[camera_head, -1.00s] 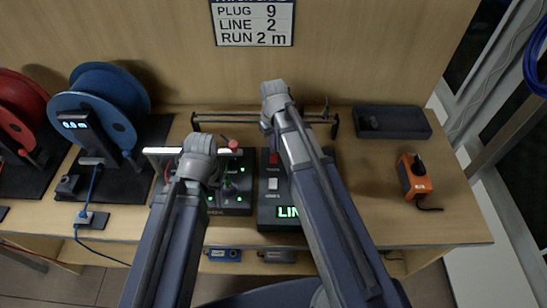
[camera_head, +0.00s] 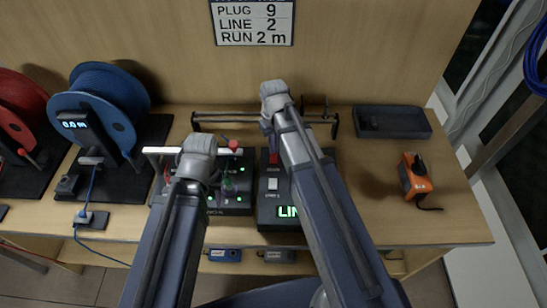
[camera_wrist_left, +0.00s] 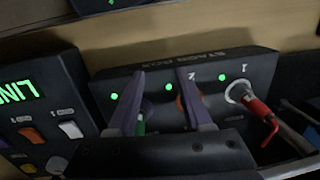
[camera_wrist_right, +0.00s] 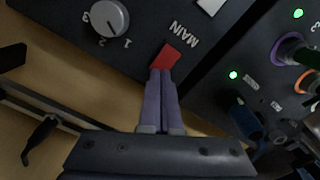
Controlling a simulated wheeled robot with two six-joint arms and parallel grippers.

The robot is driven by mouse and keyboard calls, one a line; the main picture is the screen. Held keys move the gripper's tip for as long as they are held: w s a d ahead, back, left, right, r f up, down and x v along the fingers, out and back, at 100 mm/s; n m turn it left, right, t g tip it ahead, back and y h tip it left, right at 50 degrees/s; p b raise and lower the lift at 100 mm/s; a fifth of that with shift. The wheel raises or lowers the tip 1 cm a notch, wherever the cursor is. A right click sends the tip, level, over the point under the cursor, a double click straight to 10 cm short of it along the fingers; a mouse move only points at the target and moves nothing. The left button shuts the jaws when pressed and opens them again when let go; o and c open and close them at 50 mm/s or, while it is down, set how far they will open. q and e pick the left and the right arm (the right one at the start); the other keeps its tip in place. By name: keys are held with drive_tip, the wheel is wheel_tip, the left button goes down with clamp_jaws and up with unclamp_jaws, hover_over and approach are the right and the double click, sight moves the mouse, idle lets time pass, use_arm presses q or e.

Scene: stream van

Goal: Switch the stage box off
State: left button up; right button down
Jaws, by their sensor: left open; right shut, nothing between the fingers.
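The stage box (camera_head: 238,205) is dark, with lit green lights; it also shows in the left wrist view (camera_wrist_left: 240,70), its label partly legible. Beside it stands a dark control box (camera_head: 268,214) with a lit green display. Its red switch, marked MAIN (camera_wrist_right: 172,53), shows in the right wrist view and in the head view (camera_head: 273,157). My right gripper (camera_wrist_right: 160,71) is shut and empty, fingertips at the switch's edge; contact cannot be told. My left gripper (camera_wrist_left: 160,72) is open and empty in front of the stage box's sockets.
A red plug (camera_wrist_left: 262,108) sits in a stage box socket. A knob (camera_wrist_right: 106,17) is near the MAIN switch. A blue cable reel (camera_head: 100,90) stands left; a dark tray (camera_head: 395,122) and orange device (camera_head: 415,177) are right. The right tabletop is mostly clear.

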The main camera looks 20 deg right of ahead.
sight(273, 155)
use_arm(q)
drive_tip(key=shift+f+b, duration=0.75)
drive_tip(key=shift+f, duration=0.05)
use_arm(e)
drive_tip(key=shift+f, duration=0.85)
drive_tip(key=shift+r, duration=0.1)
wheel_tip(273, 155, up, 7)
drive_tip(key=p, duration=0.7)
use_arm(q)
wheel_tip(273, 155, up, 7)
use_arm(e)
drive_tip(key=shift+a, duration=0.1)
drive_tip(key=s+a+n+h, duration=0.1)
drive_tip(key=s+a, duration=0.9)
drive_tip(key=s, duration=0.4)
drive_tip(key=shift+s+a, duration=0.15)
use_arm(q)
drive_tip(key=shift+c, duration=0.2)
